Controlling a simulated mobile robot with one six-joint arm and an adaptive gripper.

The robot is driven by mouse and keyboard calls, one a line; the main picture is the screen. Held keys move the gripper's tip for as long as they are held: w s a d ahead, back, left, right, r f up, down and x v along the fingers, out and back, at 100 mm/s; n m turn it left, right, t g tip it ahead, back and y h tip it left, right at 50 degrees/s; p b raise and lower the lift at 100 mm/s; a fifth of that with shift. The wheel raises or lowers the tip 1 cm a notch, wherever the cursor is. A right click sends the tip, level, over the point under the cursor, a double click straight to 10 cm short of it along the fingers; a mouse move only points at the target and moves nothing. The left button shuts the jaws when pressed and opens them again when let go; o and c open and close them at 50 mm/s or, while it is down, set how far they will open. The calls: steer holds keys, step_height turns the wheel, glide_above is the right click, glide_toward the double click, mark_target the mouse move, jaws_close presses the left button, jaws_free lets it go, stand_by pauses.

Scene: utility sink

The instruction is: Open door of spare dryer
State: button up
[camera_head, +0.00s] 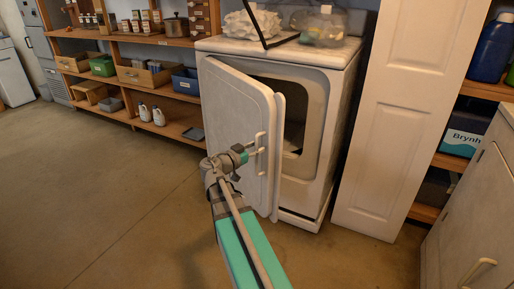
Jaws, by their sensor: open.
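The spare dryer (335,90) is a white machine standing in the middle right of the head view. Its door (235,110) is hinged on the left and stands partly open, swung out toward me. The dark drum opening shows behind the door's right edge. A pale handle (259,152) sits on the door's outer face near the right edge. My gripper (249,153) is open and right at the handle, in front of the door. Whether it touches the handle cannot be told. The arm reaches up from the bottom of the view.
A white panel door (405,110) stands right of the dryer. A pale cabinet (480,200) is at the far right. Wooden shelves (125,110) with boxes and bottles line the left wall. A crumpled white item and a clear bag lie on the dryer. The floor at left is clear.

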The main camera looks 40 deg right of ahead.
steer(key=shift+d, duration=0.35)
jaws_close()
